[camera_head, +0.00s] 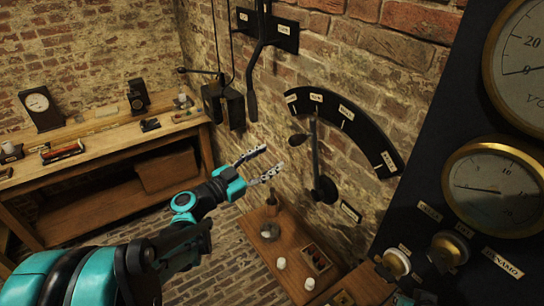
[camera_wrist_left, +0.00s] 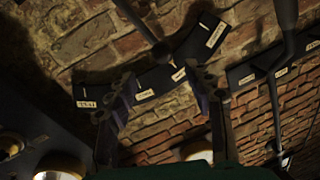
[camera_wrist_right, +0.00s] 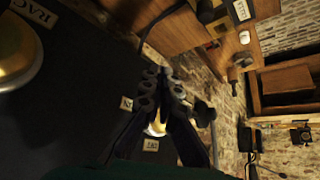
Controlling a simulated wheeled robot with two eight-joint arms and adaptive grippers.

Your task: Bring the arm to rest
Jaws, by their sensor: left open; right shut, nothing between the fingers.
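My left arm comes in from the lower left in the head view. Its gripper (camera_head: 267,163) is open and empty, in the air left of a wall lever (camera_head: 318,165). In the left wrist view the two fingers (camera_wrist_left: 163,92) stand apart with the labelled black arc plate and brick wall beyond them. My right gripper (camera_wrist_right: 165,88) is shut and empty in the right wrist view, over a dark panel with a brass-rimmed knob (camera_wrist_right: 157,127) behind the fingers. I cannot make out the right gripper in the head view.
The black arc plate (camera_head: 346,116) is on the brick wall. The dark gauge panel (camera_head: 440,130) stands at right with brass gauges and knobs. A low wooden bench (camera_head: 292,228) holds jars below. A workbench (camera_head: 110,140) with a clock (camera_head: 40,107) is at left.

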